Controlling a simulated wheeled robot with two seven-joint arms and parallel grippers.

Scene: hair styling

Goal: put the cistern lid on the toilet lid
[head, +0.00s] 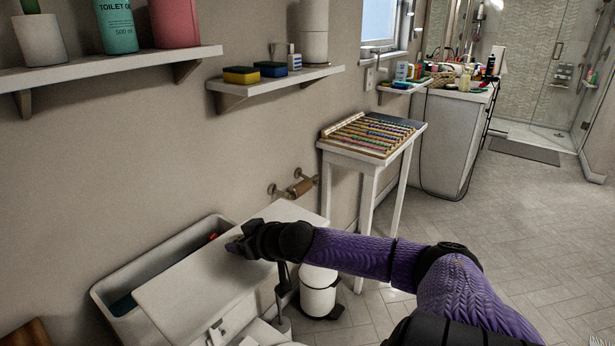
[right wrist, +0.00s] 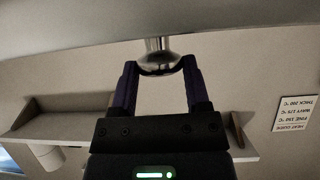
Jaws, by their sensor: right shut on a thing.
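My right gripper (head: 236,246) is over the middle of the slab. In the right wrist view my right gripper (right wrist: 160,75) is shut on a chrome knob (right wrist: 157,50) on the pale lid surface at the top of that view. The toilet lid (head: 262,336) shows only in part at the bottom edge, beyond the slab. My left gripper is not in view.
A small white bin (head: 318,292) stands right of the slab, below my right arm. A small table with an abacus-like rack (head: 370,135) is by the wall. A paper holder (head: 298,188) and shelves (head: 110,68) are on the wall.

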